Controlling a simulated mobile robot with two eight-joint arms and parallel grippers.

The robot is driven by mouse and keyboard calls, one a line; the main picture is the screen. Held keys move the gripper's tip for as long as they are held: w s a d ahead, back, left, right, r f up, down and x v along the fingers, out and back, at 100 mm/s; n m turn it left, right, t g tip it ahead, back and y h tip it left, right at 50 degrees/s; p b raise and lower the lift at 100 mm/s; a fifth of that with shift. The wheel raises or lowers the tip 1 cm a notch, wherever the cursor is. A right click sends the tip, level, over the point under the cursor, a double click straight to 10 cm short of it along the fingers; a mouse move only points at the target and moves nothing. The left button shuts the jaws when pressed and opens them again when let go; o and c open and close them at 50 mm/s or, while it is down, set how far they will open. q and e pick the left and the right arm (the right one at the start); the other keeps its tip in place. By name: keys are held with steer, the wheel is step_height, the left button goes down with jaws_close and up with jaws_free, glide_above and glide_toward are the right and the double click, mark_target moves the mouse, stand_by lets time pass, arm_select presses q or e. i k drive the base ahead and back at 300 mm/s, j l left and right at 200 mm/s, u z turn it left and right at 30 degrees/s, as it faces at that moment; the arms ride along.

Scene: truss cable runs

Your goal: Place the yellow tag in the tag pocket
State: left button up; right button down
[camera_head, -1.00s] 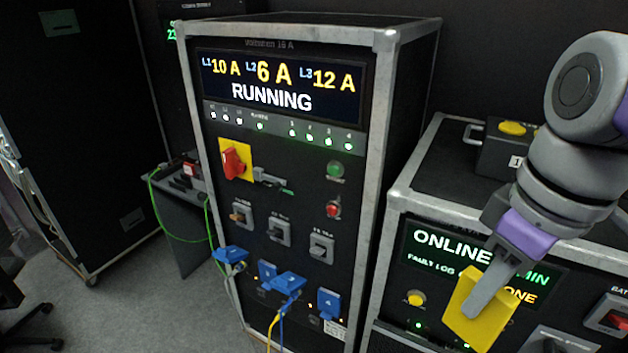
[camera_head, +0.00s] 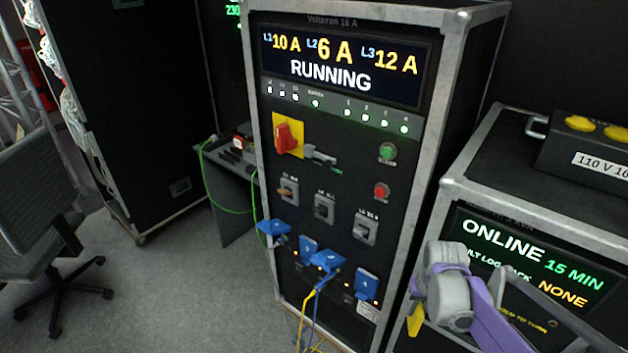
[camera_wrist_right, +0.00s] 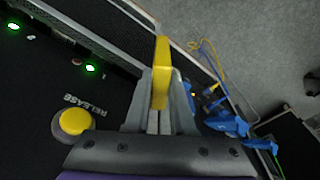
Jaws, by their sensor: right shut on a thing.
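The yellow tag (camera_wrist_right: 160,72) is held edge-on between the fingers of my right gripper (camera_wrist_right: 160,104) in the right wrist view. The gripper is shut on it. In the head view, only a small part of the yellow tag (camera_head: 415,320) shows, at the lower right beside my right arm's grey and purple links. Those links hide most of the tag and the fingers. The tag is by the left edge of the low case with the ONLINE screen (camera_head: 535,258). I cannot make out the tag pocket in either view. My left gripper is not in view.
The tall power rack (camera_head: 345,160) has a red and yellow switch (camera_head: 288,137) and blue sockets with plugged cables (camera_head: 318,290). A yellow RELEASE button (camera_wrist_right: 74,122) is left of my gripper in the wrist view. A chair (camera_head: 50,200) stands left; the grey floor between is open.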

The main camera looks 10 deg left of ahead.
mark_target(255, 161)
steer(key=z, duration=4)
steer(key=k+z, duration=0.45)
steer(key=k, duration=0.3)
steer(key=k+j+u, duration=0.15)
steer(key=k, duration=2.6)
steer(key=k+u, duration=0.25)
steer(key=k+j+u, duration=0.1)
steer(key=k+u, duration=0.15)
steer(key=k, duration=0.15)
